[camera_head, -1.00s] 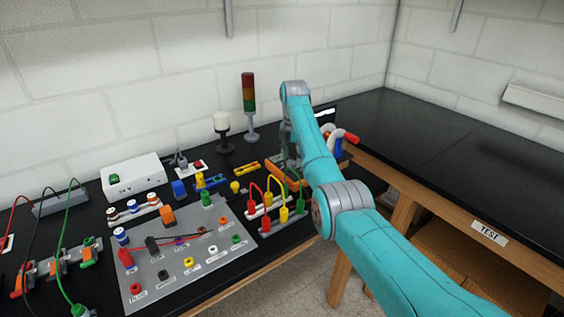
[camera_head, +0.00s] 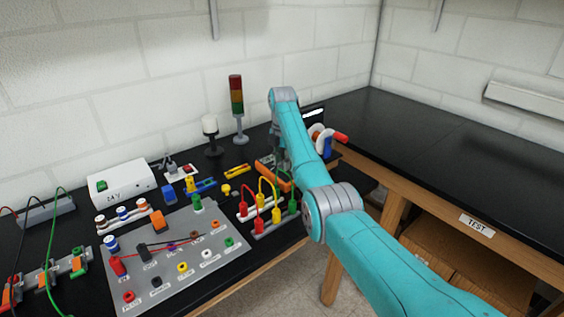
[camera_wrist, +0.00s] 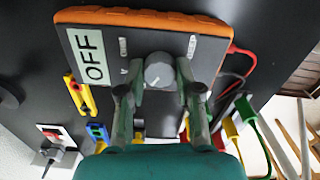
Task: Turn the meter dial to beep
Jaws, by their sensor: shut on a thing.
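The meter is a dark grey box with an orange rim (camera_wrist: 150,17). Its screen (camera_wrist: 90,57) reads OFF in the wrist view. The round grey dial (camera_wrist: 158,70) sits on its face, with a pale pointer mark. My gripper (camera_wrist: 159,76) is shut on the dial, one finger on each side. In the head view, only part of the meter's orange edge (camera_head: 267,166) shows beside my arm. My gripper (camera_head: 279,152) is mostly hidden there by the arm, as is the dial. The small labels around the dial are too blurred to read, so I cannot make out "beep".
Red and green leads with plugs (camera_head: 277,205) stand just in front of the meter. A signal tower (camera_head: 237,105) and a white-topped lamp (camera_head: 211,135) stand behind it to the left. A grey jack panel (camera_head: 185,265) is at front left. The right bench (camera_head: 430,140) is clear.

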